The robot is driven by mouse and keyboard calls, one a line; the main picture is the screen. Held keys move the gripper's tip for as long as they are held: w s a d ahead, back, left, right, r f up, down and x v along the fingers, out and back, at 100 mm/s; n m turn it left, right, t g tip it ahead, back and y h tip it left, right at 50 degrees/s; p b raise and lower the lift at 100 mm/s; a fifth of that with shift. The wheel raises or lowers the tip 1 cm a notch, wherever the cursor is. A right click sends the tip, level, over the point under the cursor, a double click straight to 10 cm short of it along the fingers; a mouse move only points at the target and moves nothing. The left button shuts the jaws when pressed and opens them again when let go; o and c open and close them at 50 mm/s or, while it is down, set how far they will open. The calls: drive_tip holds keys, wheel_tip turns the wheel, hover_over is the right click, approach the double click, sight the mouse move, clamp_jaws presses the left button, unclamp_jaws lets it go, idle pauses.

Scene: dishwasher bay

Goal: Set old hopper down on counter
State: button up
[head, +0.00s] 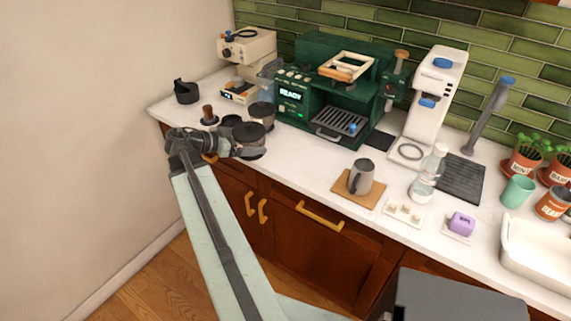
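A smoky dark hopper (249,134) with a black rim is at my gripper (258,151), over the left part of the white counter (300,150). The fingers cross the front of the hopper and appear shut on it. Part of its lower side is hidden by the fingers. It looks upright and at or close above the counter top; I cannot tell whether it touches. A second smoky hopper-like container (262,114) stands just behind it. I cannot tell from looks which is the old one.
A black round piece (231,121) and a tamper (209,116) are left of the hopper. The cream grinder (246,50) and green espresso machine (335,100) stand behind. A mug (361,176) on a board is right. Counter between hopper and board is clear.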

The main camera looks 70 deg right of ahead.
drive_tip(key=shift+s, duration=0.15)
drive_tip(key=s+d, duration=0.2)
drive_tip(key=d, duration=0.2)
drive_tip(key=s+d+f, duration=0.1)
drive_tip(key=s+d, duration=0.1)
drive_tip(key=d, duration=0.2)
drive_tip(key=s+d+b, duration=0.1)
drive_tip(key=s+d, duration=0.2)
drive_tip(key=d, duration=0.2)
drive_tip(key=shift+f, duration=0.2)
